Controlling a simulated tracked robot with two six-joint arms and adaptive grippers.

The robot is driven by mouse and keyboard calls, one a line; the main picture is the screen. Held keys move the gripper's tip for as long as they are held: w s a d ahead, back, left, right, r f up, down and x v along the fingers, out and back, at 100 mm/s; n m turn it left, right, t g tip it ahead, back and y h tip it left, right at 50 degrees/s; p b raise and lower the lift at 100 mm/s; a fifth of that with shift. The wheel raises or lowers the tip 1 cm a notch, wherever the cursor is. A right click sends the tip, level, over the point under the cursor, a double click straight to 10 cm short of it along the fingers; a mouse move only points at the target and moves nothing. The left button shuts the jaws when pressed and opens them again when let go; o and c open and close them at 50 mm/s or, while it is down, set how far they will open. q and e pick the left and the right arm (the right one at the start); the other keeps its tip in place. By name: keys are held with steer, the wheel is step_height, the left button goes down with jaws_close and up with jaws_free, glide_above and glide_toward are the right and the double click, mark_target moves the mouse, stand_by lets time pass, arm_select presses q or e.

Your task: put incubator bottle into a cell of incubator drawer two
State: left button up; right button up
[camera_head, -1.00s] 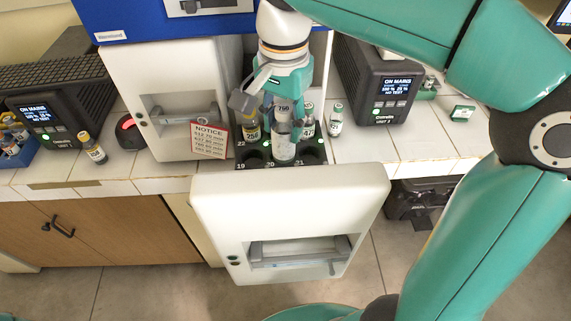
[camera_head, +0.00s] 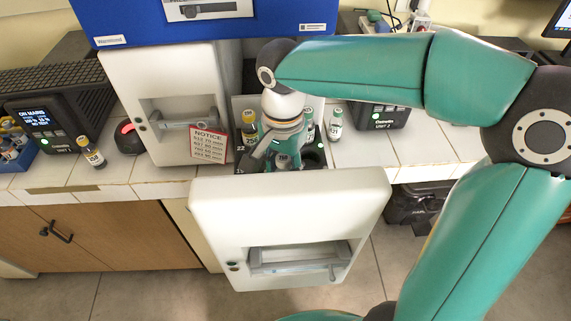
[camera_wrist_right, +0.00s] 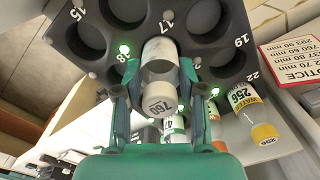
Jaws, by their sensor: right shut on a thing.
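The incubator bottle, with a white cap reading 760 in the right wrist view (camera_wrist_right: 160,80), stands between the fingers of my right gripper (camera_wrist_right: 160,92). In the head view my right gripper (camera_head: 283,150) reaches down into the open incubator drawer (camera_head: 290,205), and only the bottle's cap (camera_head: 283,161) shows. The drawer's dark rack (camera_wrist_right: 78,42) has round numbered cells. The bottle's lower end is at the rack among empty cells; how deep it sits is hidden. My left gripper is not in view.
Other bottles stand in the rack beside the gripper, one yellow-capped (camera_head: 249,125). A white bottle (camera_head: 335,124) is on the counter at right, another vial (camera_head: 91,153) at left. A notice card (camera_head: 208,145) is left of the open drawer. A closed drawer (camera_head: 175,90) stands behind it.

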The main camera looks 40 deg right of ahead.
steer(key=shift+f, duration=0.15)
steer(key=o, duration=1.1)
steer(key=shift+o, duration=0.2)
steer(key=shift+r, duration=0.2)
step_height(320, 180, up, 12)
steer(key=shift+f+p, duration=0.1)
steer(key=shift+p, duration=0.25)
